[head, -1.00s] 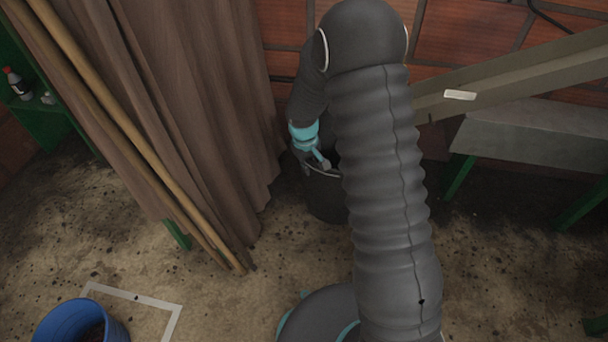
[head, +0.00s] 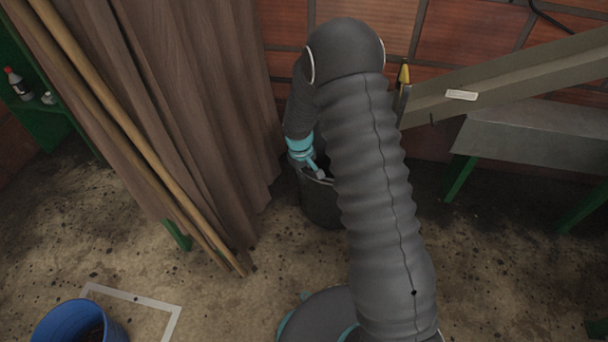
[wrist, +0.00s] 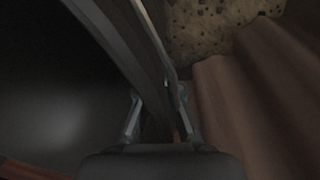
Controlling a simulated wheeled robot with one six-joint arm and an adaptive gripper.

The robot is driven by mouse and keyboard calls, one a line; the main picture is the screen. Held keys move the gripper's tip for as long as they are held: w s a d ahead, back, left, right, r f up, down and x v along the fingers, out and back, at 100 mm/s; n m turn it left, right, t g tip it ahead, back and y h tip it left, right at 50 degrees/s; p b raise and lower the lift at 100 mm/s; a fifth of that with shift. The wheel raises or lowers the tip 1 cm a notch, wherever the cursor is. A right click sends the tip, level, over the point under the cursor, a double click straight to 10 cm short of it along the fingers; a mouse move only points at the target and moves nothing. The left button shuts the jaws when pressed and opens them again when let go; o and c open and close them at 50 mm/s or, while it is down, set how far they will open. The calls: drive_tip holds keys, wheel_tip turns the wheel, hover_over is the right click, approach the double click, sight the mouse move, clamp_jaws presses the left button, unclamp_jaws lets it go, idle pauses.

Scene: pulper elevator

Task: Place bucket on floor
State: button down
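A dark grey bucket (head: 320,206) is beside the curtain near the back wall, partly hidden behind my arm. My gripper (head: 318,170) is at its top edge. In the wrist view, the fingers of my gripper (wrist: 160,98) stand on either side of the bucket's rim (wrist: 146,55), and the dark inside fills the left. The bucket appears upright. I cannot clearly see whether its base touches the floor (head: 240,300).
A blue bucket (head: 48,324) with dark contents stands at the lower left, by a white outline (head: 150,302) on the floor. Wooden poles (head: 150,150) lean against the brown curtain (head: 200,100). A grey bench (head: 530,135) is at right. Open floor lies in front.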

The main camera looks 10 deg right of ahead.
drive_tip(key=c, duration=1.3)
unclamp_jaws()
drive_tip(key=s+d+r+m+p, duration=0.1)
drive_tip(key=s+r, duration=0.1)
drive_tip(key=r, duration=0.9)
drive_tip(key=s+r+p, duration=0.1)
drive_tip(key=s+r, duration=0.2)
drive_tip(key=r, duration=0.7)
drive_tip(key=s+d+r+m+t, duration=0.2)
drive_tip(key=s+d+r, duration=0.1)
drive_tip(key=s+r, duration=0.6)
drive_tip(key=s+d+r+t, duration=0.1)
drive_tip(key=s+r, duration=0.1)
drive_tip(key=s, duration=0.3)
drive_tip(key=s+d+r+m+t, duration=0.1)
drive_tip(key=s+r, duration=0.1)
drive_tip(key=s, duration=0.4)
drive_tip(key=s+d+r+m+y, duration=0.1)
drive_tip(key=s+r, duration=0.1)
drive_tip(key=s, duration=0.4)
drive_tip(key=shift+s+r+t, duration=0.2)
drive_tip(key=shift+r+t, duration=0.2)
